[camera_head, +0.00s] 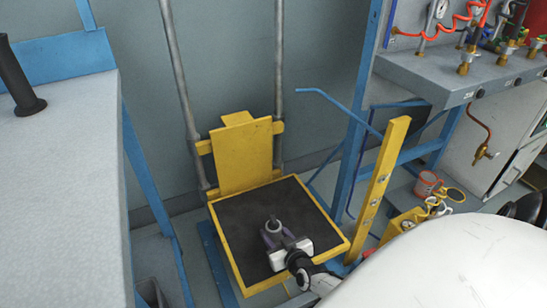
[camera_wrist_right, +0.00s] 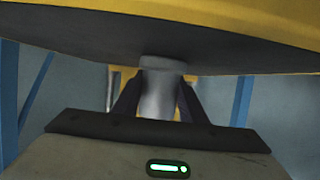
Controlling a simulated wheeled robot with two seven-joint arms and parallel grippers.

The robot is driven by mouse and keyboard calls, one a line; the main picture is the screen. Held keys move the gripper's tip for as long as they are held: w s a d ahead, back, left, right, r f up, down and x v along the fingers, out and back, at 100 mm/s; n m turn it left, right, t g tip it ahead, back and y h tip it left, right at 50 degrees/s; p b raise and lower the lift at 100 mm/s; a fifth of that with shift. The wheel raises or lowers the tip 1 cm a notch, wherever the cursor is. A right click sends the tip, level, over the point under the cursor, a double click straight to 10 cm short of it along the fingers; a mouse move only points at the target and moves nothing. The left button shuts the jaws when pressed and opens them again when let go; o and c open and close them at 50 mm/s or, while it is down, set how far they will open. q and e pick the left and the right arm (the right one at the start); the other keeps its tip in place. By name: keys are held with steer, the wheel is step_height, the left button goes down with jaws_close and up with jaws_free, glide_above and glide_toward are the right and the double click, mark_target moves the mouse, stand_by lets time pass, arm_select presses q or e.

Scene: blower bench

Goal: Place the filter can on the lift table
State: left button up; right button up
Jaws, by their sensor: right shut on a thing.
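The lift table (camera_head: 235,268) has a yellow frame, a dark top and a yellow back plate, and stands low between two grey upright rails in the head view. My right gripper (camera_head: 276,236) is over the dark top, shut on the small grey filter can (camera_head: 273,227). In the right wrist view, the can (camera_wrist_right: 160,95) is between the two dark fingers (camera_wrist_right: 158,105), and its end meets or nearly meets the lift table's dark surface (camera_wrist_right: 235,55). I cannot tell whether it touches. The gripper hides part of the can. My left gripper is not in view.
A grey bench (camera_head: 65,180) with a black post-like object (camera_head: 18,80) is at the left. A yellow post (camera_head: 380,185) stands right of the lift table. A grey shelf with brass fittings (camera_head: 467,62) is at the upper right. Bare dark top surrounds the gripper.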

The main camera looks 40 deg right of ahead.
steer(key=shift+r, duration=0.1)
steer(key=o, duration=1.2)
steer(key=shift+f, duration=0.2)
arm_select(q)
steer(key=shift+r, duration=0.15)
arm_select(e)
steer(key=shift+r, duration=0.2)
steer(key=p+v, duration=0.5)
steer(key=v, duration=0.5)
steer(key=shift+s+a+r+p, duration=0.1)
steer(key=shift+s+r+p, duration=0.15)
steer(key=shift+p, duration=0.15)
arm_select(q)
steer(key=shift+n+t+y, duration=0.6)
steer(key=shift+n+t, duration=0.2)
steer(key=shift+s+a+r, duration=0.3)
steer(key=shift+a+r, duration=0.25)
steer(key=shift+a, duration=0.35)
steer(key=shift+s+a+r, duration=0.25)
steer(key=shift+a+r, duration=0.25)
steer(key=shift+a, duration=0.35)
arm_select(e)
steer(key=shift+s+a+r, duration=0.1)
steer(key=shift+s+a, duration=0.1)
steer(key=shift+s, duration=0.4)
